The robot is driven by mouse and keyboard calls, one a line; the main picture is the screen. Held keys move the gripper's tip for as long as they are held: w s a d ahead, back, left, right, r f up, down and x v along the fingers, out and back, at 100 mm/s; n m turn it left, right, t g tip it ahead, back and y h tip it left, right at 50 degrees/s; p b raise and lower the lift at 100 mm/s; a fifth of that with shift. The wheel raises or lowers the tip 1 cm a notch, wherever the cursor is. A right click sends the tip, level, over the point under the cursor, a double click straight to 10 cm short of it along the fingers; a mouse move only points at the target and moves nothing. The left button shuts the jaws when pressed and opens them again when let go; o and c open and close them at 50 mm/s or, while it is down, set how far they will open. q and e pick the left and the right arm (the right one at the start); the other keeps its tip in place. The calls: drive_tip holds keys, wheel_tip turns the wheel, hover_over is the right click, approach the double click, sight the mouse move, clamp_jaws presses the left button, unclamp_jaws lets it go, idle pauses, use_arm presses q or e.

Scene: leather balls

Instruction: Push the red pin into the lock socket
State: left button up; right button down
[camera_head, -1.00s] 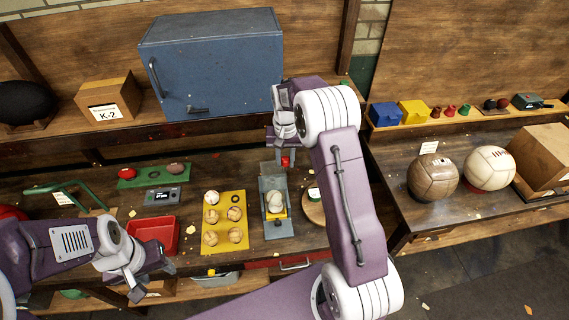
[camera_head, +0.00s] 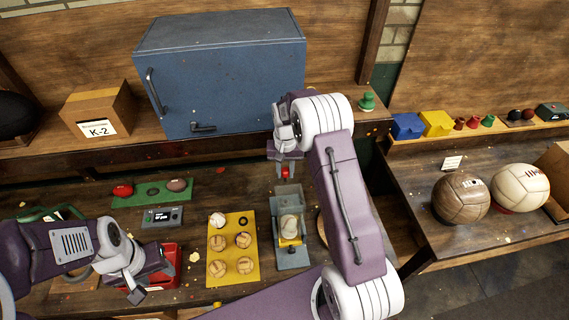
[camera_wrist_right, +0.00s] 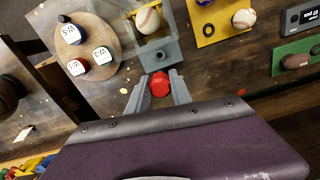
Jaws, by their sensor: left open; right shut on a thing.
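The red pin (camera_head: 285,172) is held between the fingers of my right gripper (camera_head: 285,168), which is shut on it. In the right wrist view the red pin (camera_wrist_right: 159,84) sits between the two grey fingertips. Just beyond it is a grey block (camera_wrist_right: 160,55) with a dark opening, at the end of the grey fixture (camera_head: 292,259); this looks like the lock socket. The pin appears apart from the block. The fixture carries a pale ball (camera_head: 290,227) on a yellow part. My left gripper (camera_head: 136,284) is open and empty at the lower left.
A yellow tray (camera_head: 218,268) with several balls lies left of the fixture. A round wooden board (camera_wrist_right: 92,28) with labelled discs is beside the fixture. A blue cabinet (camera_head: 222,75) stands behind. A red bin (camera_head: 172,262) is near my left gripper.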

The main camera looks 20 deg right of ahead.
sight(285, 181)
wheel_tip(285, 181, down, 6)
drive_tip(key=shift+w+f+b, duration=0.15)
drive_tip(key=shift+f+b, duration=0.1)
drive_tip(key=shift+b, duration=0.55)
wheel_tip(285, 181, down, 5)
drive_tip(key=b, duration=0.4)
drive_tip(key=shift+f, duration=0.25)
drive_tip(key=shift+s, duration=0.2)
drive_tip(key=shift+s, duration=0.1)
drive_tip(key=shift+f+b, duration=1.2)
drive_tip(key=shift+f, duration=0.4)
idle(1.1)
